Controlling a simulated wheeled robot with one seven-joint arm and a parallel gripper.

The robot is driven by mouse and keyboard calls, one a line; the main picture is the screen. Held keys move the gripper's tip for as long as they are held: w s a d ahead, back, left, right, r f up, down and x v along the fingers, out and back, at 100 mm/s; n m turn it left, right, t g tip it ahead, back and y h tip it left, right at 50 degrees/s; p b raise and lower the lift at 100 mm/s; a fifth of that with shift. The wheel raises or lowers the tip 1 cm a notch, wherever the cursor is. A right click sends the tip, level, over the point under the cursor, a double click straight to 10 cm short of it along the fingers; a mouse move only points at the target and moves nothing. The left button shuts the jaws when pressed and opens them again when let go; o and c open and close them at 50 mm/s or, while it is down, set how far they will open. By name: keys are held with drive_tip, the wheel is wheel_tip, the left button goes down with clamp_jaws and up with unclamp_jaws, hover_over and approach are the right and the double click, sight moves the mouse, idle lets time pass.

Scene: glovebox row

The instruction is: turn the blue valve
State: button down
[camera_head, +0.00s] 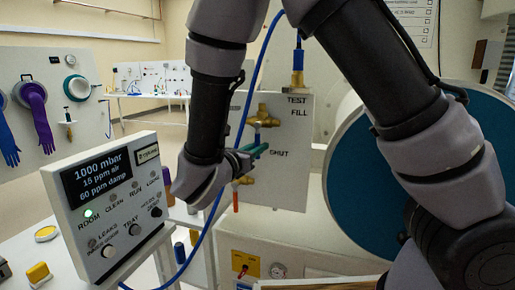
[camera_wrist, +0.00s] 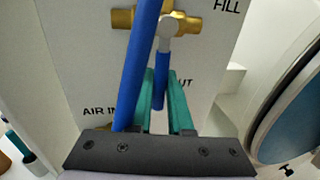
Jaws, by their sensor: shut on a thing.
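The blue valve handle (camera_wrist: 163,75) hangs down from a pivot on a brass valve body (camera_wrist: 122,19) on a white panel. In the head view the brass body (camera_head: 264,117) shows, with a bit of the blue handle (camera_head: 257,136) below it. My gripper (camera_head: 262,149) reaches in from the left with teal fingers. In the wrist view my gripper (camera_wrist: 161,78) has one finger on each side of the handle's lower part and is shut on it. The handle points towards the partly hidden SHUT label.
A blue hose (camera_wrist: 137,65) runs across the wrist view close to the left finger. A grey readout box (camera_head: 105,195) stands at left. A large round blue door (camera_head: 375,185) is at right. A second brass fitting (camera_head: 298,62) sits above the panel.

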drive_tip(key=shift+a, duration=0.1)
idle(0.7)
drive_tip(key=m, duration=0.1)
drive_tip(key=a+m, duration=0.1)
drive_tip(key=m, duration=0.1)
drive_tip(key=shift+w+a+r, duration=0.15)
drive_tip(key=shift+w+a, duration=0.1)
drive_tip(key=shift+w, duration=0.05)
drive_tip(key=m, duration=0.2)
drive_tip(key=a+r+m+y, duration=0.1)
drive_tip(key=m, duration=0.1)
drive_tip(key=w+a+m+g, duration=0.1)
drive_tip(key=shift+a+r+m+y, duration=0.25)
drive_tip(key=shift+r+m+y, duration=0.05)
drive_tip(key=shift+r+m, duration=0.1)
drive_tip(key=shift+w+a+r+m+y, duration=0.1)
drive_tip(key=shift+a+r+m+y, duration=0.3)
drive_tip(key=shift+m, duration=0.6)
drive_tip(key=c, duration=0.8)
unclamp_jaws()
drive_tip(key=shift+c, duration=0.2)
